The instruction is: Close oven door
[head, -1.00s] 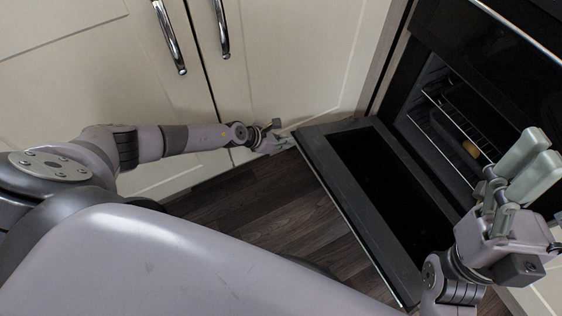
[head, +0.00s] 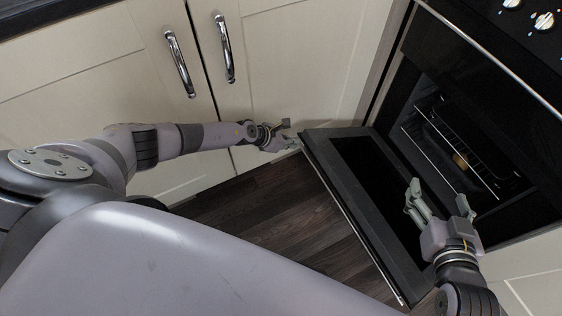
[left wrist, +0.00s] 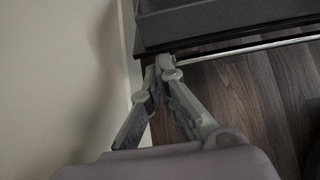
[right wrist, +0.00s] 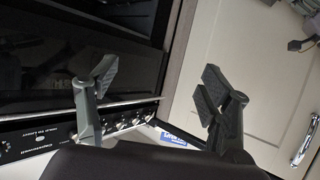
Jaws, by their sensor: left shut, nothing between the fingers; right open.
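The oven door (head: 343,185) is dark with a black glass panel and hangs folded down, in front of the open oven cavity (head: 425,125). My left gripper (head: 291,140) is shut and empty at the door's far left corner, close to its edge; I cannot tell if it touches. In the left wrist view its fingertips (left wrist: 165,66) meet just below the door's edge (left wrist: 240,45). My right gripper (head: 437,190) is open and empty above the right part of the door. In the right wrist view its fingers (right wrist: 163,86) are spread apart.
Wire racks (head: 450,140) and a small brownish item (head: 460,160) are inside the oven. Cream cupboard doors (head: 285,60) with chrome handles (head: 224,48) stand to the left. The dark wood floor (head: 280,215) before the door is clear. Control knobs (head: 543,21) sit above the oven.

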